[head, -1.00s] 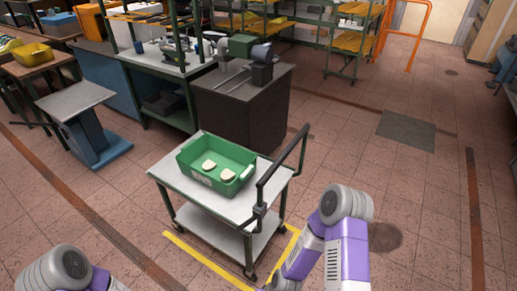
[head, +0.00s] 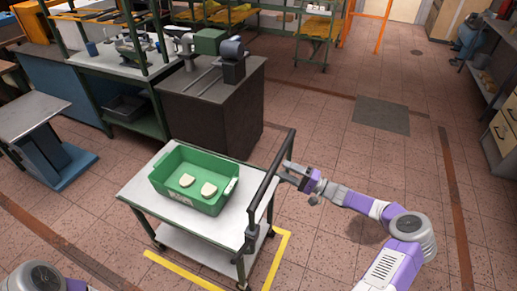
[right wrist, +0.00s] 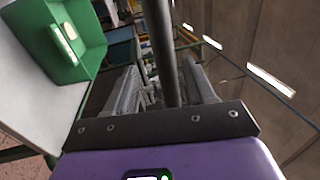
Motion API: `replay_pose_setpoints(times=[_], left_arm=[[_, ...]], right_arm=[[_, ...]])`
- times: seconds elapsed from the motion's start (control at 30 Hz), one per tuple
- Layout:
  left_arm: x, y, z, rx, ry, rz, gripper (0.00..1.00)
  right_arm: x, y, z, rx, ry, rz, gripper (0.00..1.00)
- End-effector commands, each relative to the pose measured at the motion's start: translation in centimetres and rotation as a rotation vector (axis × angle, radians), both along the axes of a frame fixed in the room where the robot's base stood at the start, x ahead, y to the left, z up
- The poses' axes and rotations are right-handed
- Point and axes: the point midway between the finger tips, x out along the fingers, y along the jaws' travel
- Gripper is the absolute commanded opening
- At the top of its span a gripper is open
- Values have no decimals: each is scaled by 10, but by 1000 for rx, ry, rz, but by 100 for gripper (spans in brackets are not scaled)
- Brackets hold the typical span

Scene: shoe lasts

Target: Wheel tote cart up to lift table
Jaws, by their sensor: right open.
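The tote cart (head: 185,196) has a pale top, a lower shelf and a black push handle (head: 270,172) on its right side. A green tote (head: 222,199) with two cream lasts inside sits on top. The lift table (head: 28,117), with a grey top and blue base, stands at the far left, apart from the cart. My right gripper (head: 284,173) is at the handle. In the right wrist view, its open fingers (right wrist: 160,68) lie either side of the handle bar (right wrist: 161,45); contact cannot be told. Only part of my left arm shows, at bottom left.
A dark cabinet (head: 213,112) with a machine on top stands behind the cart. A green-framed workbench (head: 120,72) is beside it. Yellow tape (head: 283,257) marks the floor around the cart. Open tiled floor lies to the right and between cart and lift table.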

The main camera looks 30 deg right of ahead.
Motion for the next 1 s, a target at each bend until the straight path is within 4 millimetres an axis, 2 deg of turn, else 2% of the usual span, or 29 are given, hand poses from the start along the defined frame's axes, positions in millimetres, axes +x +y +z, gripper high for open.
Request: replay_pose_setpoints(times=[0.13,0.53,0.93,1.0], left_arm=[[-2,0,-1,-1,5,-1,62],[-2,0,-7,0,4,-1,62],[-2,0,-7,-1,4,0,62],[-2,0,-7,-1,4,0,62]], right_arm=[[6,3,2,2,-4,-3,54],[49,41,12,0,-1,-1,54],[56,47,14,0,0,-2,54],[56,47,14,0,0,-2,43]])
